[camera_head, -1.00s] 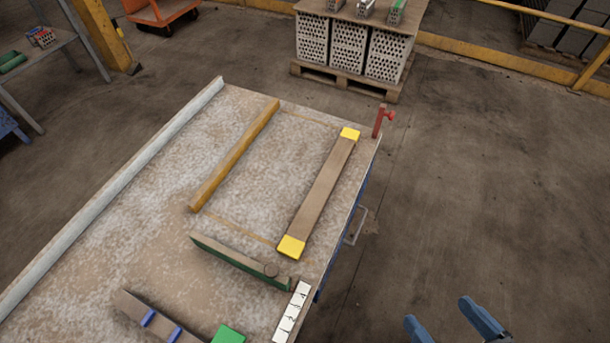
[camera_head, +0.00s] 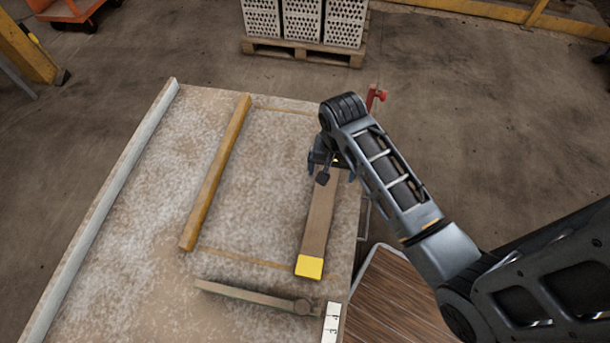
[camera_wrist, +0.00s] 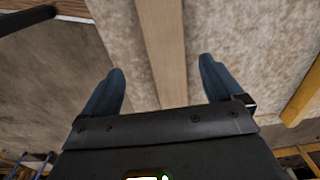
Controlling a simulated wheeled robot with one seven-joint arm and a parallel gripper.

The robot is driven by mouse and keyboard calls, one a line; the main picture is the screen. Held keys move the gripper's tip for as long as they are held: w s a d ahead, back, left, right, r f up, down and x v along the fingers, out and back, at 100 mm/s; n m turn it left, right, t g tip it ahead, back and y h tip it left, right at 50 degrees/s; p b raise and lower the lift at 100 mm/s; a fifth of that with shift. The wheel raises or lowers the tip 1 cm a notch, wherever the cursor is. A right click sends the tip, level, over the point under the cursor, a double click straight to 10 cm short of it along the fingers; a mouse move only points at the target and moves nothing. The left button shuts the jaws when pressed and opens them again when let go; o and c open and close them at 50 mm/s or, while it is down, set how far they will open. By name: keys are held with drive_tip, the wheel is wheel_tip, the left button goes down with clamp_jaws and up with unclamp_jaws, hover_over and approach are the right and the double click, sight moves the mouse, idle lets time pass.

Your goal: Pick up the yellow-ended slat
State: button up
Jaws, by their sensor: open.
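The yellow-ended slat (camera_head: 319,222) is a long brown bar lying flat near the table's right edge. Its near yellow end (camera_head: 309,267) is in plain view, while its far end is mostly hidden by my arm. My gripper (camera_head: 318,172) is over the far part of the slat. In the wrist view my gripper (camera_wrist: 160,88) is open and empty, with blue fingers apart on either side of the slat (camera_wrist: 164,50). I cannot tell how high the fingers are above it.
The table (camera_head: 150,230) also bears an ochre bar (camera_head: 217,170), a pale left rail (camera_head: 105,205), a green-sided bar (camera_head: 255,296) and a numbered white strip (camera_head: 331,324). A red fitting (camera_head: 375,97) stands at the far right corner, close to my arm.

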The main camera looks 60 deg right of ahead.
drive_tip(key=shift+w+d, duration=0.15)
drive_tip(key=shift+w, duration=0.15)
drive_tip(key=shift+w+f, duration=0.15)
drive_tip(key=shift+f, duration=1.75)
drive_tip(key=shift+w+f, duration=0.1)
drive_tip(key=shift+f, duration=1.8)
drive_tip(key=c, duration=1.4)
